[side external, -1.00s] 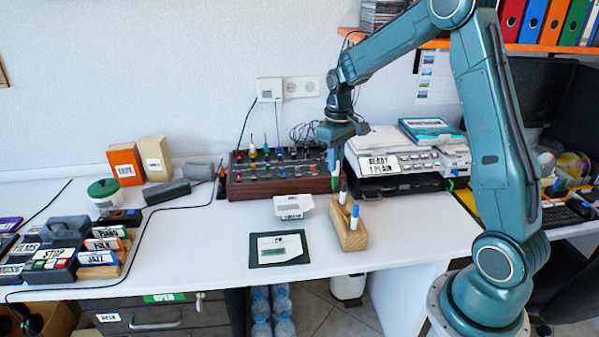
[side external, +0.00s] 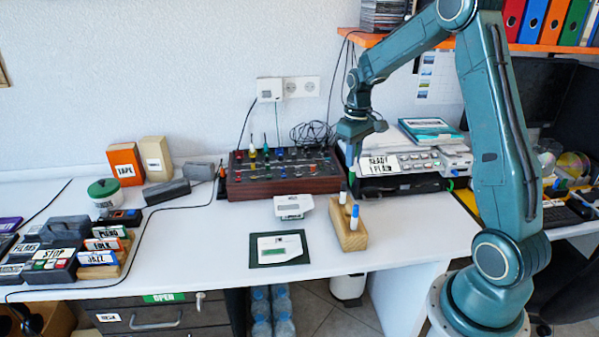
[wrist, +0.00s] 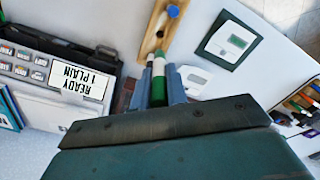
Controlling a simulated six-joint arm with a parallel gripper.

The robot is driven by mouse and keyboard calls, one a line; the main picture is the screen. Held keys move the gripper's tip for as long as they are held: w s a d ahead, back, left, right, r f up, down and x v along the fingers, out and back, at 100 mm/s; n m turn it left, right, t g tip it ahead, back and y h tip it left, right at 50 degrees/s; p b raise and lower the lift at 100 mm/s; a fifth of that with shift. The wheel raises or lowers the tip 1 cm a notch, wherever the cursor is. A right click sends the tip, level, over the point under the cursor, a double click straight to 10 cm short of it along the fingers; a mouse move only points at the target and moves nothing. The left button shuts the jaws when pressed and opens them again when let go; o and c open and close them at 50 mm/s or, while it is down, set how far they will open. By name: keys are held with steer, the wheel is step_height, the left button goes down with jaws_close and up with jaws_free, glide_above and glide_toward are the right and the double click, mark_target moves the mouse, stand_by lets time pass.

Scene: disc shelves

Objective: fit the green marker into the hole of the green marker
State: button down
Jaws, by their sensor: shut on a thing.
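The green marker (wrist: 159,93) is between the two fingers of my gripper (wrist: 160,86), which is shut on it; its green body and a white band show in the wrist view. The block (wrist: 151,43) also shows in the wrist view, beyond the green marker. I cannot tell which hole is the green marker's.
A black device labelled READY 1 PLAIN (side external: 378,184) is close behind the block. A small white device (side external: 293,204) and a dark mat (side external: 254,252) with another device lie left of it. A mixer (side external: 282,186) stands farther back.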

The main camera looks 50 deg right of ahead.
mark_target(351, 179)
step_height(351, 179, down, 11)
stand_by(0.3)
steer(key=shift+f, duration=0.15)
steer(key=shift+f, duration=2.1)
steer(key=shift+f, duration=0.15)
steer(key=c, duration=1.4)
jaws_free()
step_height(351, 179, up, 12)
steer(key=shift+f, duration=0.1)
steer(key=shift+r, duration=0.3)
